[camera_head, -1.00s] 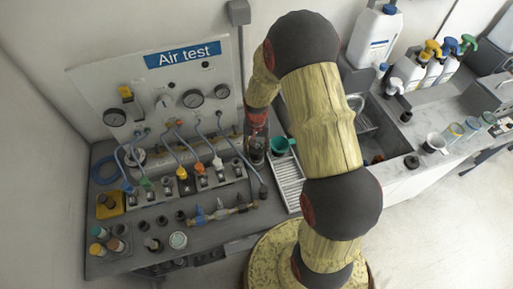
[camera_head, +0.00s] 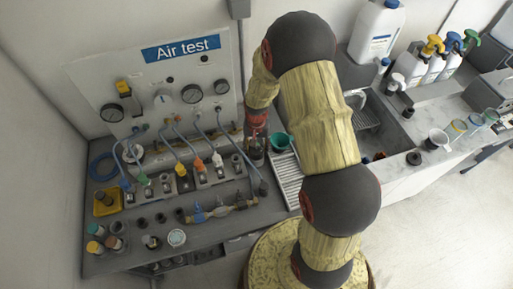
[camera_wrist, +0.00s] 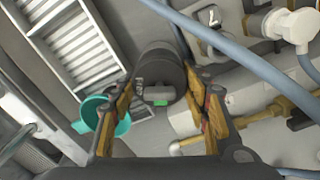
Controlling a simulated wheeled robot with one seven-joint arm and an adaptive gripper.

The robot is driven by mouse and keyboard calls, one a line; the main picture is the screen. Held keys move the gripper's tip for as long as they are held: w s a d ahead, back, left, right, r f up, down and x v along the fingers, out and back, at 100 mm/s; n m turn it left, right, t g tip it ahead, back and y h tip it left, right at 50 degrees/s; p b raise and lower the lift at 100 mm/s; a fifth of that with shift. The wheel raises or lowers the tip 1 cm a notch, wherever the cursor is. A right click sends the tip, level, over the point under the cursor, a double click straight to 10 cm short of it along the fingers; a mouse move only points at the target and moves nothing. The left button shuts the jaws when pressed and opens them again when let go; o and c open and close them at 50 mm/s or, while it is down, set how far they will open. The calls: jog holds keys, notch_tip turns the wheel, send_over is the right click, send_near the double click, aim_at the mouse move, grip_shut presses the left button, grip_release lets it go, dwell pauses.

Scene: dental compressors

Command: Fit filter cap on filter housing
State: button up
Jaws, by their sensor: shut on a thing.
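My gripper (camera_head: 255,155) hangs over the right end of the bench, left of a teal funnel. In the wrist view my gripper (camera_wrist: 163,92) has its two fingers on either side of a dark round cap-like piece (camera_wrist: 158,62), shut on it. I take this to be the filter cap. A small grey part and a green spot show at its near side. The arm and fingers hide most of it in the head view. I cannot tell which fitting on the bench is the filter housing, or whether the cap touches anything.
The teal funnel (camera_head: 281,142) stands close to my gripper's right, beside a white slatted rack (camera_head: 288,180). Blue hoses (camera_wrist: 240,50) cross close by in the wrist view. The gauge panel (camera_head: 160,85) stands behind. Several small fittings crowd the bench front.

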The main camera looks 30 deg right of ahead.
jog(key=shift+f, duration=0.2)
jog(key=o, duration=1.3)
notch_tip(320, 180, up, 12)
